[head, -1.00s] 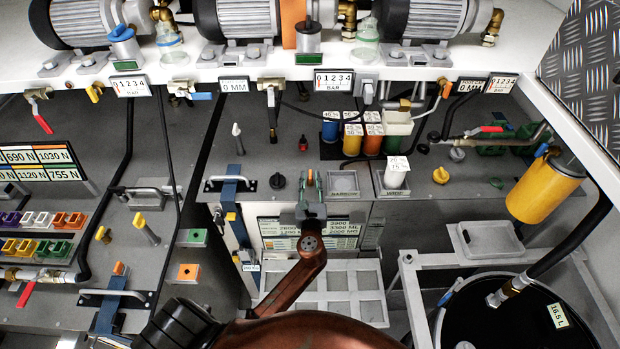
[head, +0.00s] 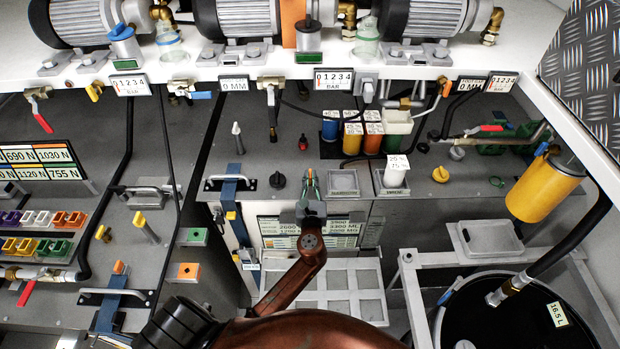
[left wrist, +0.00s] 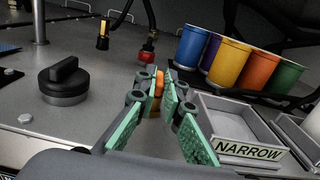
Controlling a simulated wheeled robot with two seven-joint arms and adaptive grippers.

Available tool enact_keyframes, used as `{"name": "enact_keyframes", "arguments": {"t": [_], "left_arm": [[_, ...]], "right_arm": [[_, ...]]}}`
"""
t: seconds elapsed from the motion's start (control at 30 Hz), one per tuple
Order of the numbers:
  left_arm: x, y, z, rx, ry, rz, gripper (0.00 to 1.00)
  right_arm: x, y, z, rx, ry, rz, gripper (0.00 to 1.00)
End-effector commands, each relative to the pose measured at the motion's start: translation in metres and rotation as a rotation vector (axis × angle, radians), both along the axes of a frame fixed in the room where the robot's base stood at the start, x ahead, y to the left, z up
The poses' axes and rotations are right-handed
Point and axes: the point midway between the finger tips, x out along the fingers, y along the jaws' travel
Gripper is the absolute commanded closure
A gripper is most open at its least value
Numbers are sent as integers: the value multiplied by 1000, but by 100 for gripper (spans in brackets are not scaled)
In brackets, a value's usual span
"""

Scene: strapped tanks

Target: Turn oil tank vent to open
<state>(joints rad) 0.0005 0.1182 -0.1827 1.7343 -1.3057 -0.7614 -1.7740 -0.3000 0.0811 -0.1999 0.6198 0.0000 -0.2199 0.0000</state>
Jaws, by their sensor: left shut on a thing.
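My left gripper (head: 311,183) has its green-padded fingers drawn together above the grey panel in the head view. In the left wrist view the left gripper (left wrist: 157,97) is shut on a small orange handle (left wrist: 158,83); the fingers hide most of it. I cannot read a label naming this handle as the oil tank vent, and its turn position is hidden. A black knob (head: 277,180) sits on the panel to the left of the gripper; the same black knob (left wrist: 64,81) shows in the wrist view. My right gripper is not in view.
A NARROW tray (left wrist: 240,147) lies close to the right of the fingers. Several coloured cups (left wrist: 228,62) stand behind it. A red fitting (left wrist: 148,53) stands behind the fingertips. A yellow knob (head: 440,174) and a yellow cylinder (head: 544,188) are farther right.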

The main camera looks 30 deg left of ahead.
Motion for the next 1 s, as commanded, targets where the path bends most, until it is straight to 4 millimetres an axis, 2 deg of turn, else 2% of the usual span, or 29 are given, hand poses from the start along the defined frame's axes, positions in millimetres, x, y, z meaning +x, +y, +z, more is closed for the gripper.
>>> {"name": "enact_keyframes", "arguments": {"t": [0.37, 1.0], "left_arm": [[3, -4, 0, -3, -2, 118, 100], [11, -11, -1, -1, 0, 565, 100]], "right_arm": [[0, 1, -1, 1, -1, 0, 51], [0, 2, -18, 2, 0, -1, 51]]}}
